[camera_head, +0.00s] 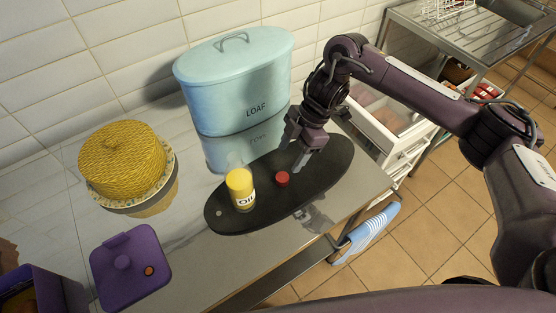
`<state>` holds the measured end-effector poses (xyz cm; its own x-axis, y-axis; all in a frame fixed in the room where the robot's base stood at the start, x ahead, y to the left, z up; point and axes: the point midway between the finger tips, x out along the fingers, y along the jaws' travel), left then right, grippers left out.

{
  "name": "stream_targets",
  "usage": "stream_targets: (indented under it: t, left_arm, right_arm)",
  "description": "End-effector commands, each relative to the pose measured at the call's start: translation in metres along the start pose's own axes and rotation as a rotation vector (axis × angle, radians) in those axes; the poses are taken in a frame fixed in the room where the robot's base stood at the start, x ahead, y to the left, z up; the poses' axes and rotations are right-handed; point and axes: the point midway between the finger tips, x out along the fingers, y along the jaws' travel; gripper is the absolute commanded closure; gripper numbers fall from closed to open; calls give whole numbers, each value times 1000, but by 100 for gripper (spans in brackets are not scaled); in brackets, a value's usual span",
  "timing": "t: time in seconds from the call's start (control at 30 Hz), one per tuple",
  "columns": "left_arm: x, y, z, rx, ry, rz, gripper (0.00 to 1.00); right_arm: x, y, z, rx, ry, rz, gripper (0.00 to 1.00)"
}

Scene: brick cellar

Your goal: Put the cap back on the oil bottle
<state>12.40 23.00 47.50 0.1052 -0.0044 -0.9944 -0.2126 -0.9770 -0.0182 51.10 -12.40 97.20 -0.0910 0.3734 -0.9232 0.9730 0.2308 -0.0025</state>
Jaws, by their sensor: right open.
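The oil bottle (243,201) stands upright on a dark oval board (325,168). It has a yellow upper part and a pale label reading "Oil". A small red cap (282,179) lies on the board to the right of the bottle, apart from it. My right gripper (299,165) is open and empty, pointing down just above and to the right of the cap. Whether its fingertips touch the board is hard to tell. My left gripper is not in view.
A light blue bread bin (240,88) labelled "LOAF" stands behind the board. A yellow woven dome (124,160) on a stand is at left. A purple lid (130,267) lies at front left. The counter's front edge (290,256) is close to the board.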

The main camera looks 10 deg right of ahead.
Motion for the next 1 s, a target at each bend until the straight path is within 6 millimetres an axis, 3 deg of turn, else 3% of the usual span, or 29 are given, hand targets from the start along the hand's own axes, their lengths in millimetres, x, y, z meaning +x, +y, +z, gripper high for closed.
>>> stream_targets:
  t: [0.17,0.4,0.53,0.7,0.9,1.0]
  left_arm:
    - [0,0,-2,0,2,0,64]
    - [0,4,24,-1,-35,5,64]
    - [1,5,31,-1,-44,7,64]
    - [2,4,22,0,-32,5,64]
    - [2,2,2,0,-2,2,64]
    - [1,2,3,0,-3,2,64]
  right_arm:
    - [0,-1,1,3,-1,-4,42]
    - [1,-1,1,2,0,-3,42]
    - [12,-2,0,3,2,-6,42]
    - [27,-2,1,2,1,-4,42]
    - [26,-1,1,2,0,-3,42]
    - [29,-2,1,2,1,-4,42]
